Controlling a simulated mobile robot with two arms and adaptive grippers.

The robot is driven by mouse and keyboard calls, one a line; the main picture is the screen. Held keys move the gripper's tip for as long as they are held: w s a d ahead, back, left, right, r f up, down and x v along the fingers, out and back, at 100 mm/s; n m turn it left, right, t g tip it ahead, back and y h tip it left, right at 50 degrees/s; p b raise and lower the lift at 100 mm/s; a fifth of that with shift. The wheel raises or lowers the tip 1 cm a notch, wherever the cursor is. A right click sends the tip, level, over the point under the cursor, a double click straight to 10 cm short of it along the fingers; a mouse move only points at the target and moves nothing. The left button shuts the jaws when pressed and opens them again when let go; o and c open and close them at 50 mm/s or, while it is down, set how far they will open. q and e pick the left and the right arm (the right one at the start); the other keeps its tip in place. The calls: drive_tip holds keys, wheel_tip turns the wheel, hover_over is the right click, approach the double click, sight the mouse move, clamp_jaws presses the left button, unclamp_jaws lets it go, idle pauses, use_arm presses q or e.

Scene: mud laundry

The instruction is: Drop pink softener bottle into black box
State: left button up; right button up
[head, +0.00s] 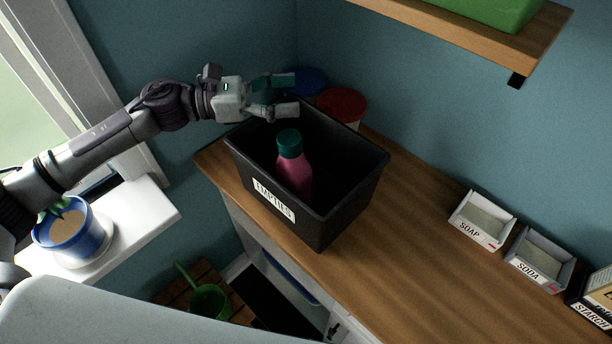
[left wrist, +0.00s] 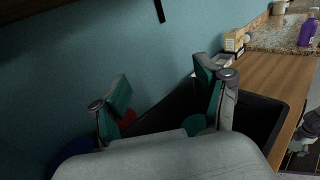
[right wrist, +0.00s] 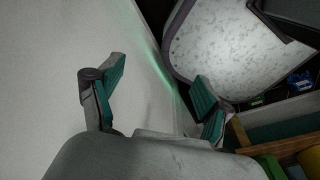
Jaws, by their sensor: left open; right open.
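The pink softener bottle (head: 294,172) with a green cap stands inside the black box (head: 335,217), near its left side, in the head view. The box has a label reading "EMPTIES" and sits on the wooden counter. My left gripper (head: 292,93) is open and empty, above the far left edge of the box, apart from the bottle. In the left wrist view, the box (left wrist: 262,118) shows behind the open fingers, and the bottle is mostly hidden. My right gripper (right wrist: 155,85) is open and empty in the right wrist view, away from the box.
A red-lidded tub (head: 342,104) and a blue-lidded tub (head: 308,80) stand behind the box. Soap (head: 483,220) and soda (head: 540,258) trays sit on the counter at right. A wooden shelf (head: 470,45) hangs above. The counter between box and trays is clear.

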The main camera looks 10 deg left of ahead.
use_arm(q)
drive_tip(key=v, duration=1)
drive_tip(key=shift+s+a, duration=0.15)
drive_tip(key=shift+a, duration=0.1)
